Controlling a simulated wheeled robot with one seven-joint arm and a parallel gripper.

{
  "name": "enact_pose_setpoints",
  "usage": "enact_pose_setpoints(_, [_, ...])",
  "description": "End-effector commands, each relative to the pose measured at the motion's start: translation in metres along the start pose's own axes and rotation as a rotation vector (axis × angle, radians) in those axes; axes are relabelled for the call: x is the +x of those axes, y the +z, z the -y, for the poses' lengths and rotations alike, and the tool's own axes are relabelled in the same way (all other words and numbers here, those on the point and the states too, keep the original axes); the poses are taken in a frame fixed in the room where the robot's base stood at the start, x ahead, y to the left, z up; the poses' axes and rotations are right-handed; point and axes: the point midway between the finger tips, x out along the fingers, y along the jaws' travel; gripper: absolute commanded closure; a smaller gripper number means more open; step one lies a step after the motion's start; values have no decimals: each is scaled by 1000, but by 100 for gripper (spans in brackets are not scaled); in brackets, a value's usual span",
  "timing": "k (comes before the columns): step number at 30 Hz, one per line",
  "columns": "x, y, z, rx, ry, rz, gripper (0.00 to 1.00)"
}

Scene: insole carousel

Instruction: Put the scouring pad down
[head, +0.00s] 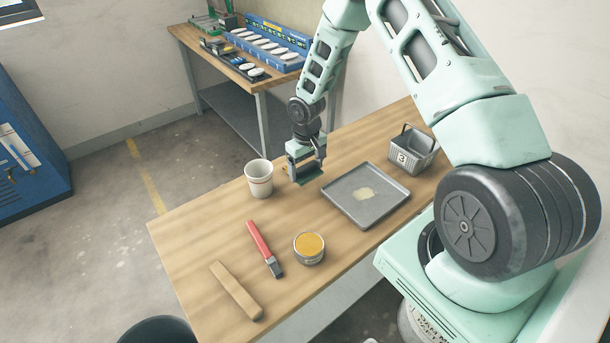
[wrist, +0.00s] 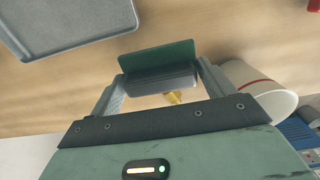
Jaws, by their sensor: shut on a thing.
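The green scouring pad (head: 306,181) is between the fingers of my gripper (head: 306,170), low over the wooden table, between the white cup and the grey tray. In the wrist view, my gripper (wrist: 158,78) is shut on the pad (wrist: 157,58), whose green edge sticks out past the fingers. I cannot tell whether the pad touches the tabletop. A small yellow thing (wrist: 174,97) shows behind the fingers, partly hidden; I cannot tell what it is.
The grey tray (head: 339,196), with a pale patch, lies right of my gripper; a basket marked 3 (head: 412,153) stands behind it. The white cup (head: 259,179) is close on the left. A red-handled brush (head: 261,244), open tin (head: 309,257) and tan block (head: 237,290) lie nearer the front.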

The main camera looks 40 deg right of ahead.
Motion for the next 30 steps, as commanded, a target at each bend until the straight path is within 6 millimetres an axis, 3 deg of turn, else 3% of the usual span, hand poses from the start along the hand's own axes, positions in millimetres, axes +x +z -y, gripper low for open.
enact_pose_setpoints(13, [45,0,0,-1,0,1,37])
enact_pose_setpoints(25, [52,0,0,0,0,0,37])
enact_pose_setpoints(26, [52,0,0,0,0,-1,16])
enact_pose_setpoints(27, [50,0,0,0,0,-1,5])
enact_pose_setpoints(28, [50,0,0,0,0,0,0])
enact_pose_setpoints(30, [50,0,0,0,0,0,0])
